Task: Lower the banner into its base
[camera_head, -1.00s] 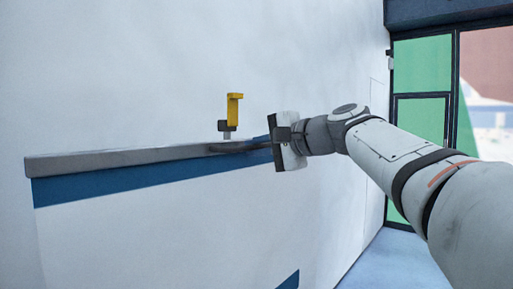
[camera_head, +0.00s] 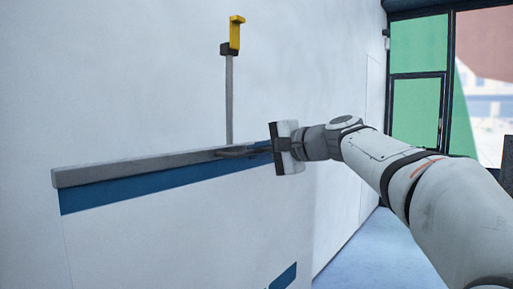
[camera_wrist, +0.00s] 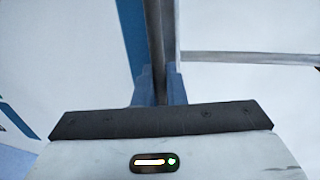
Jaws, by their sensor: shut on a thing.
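The banner (camera_head: 180,245) is a white sheet with a blue stripe and a grey top rail (camera_head: 130,168), hanging close to the wall in the head view. My gripper (camera_head: 268,149) is shut on the rail near its middle or right part. The wrist view shows the gripper fingers (camera_wrist: 160,88) on either side of the grey rail (camera_wrist: 154,40), with the blue stripe beside it. A thin grey pole (camera_head: 229,100) with a yellow hook (camera_head: 237,34) on top rises behind the rail, and the hook is apart from it. The base and the banner's lower end are out of view.
A pale wall (camera_head: 130,80) stands close behind the banner. A dark-framed glass door with green panes (camera_head: 420,45) is at the right, with blue floor (camera_head: 355,250) below.

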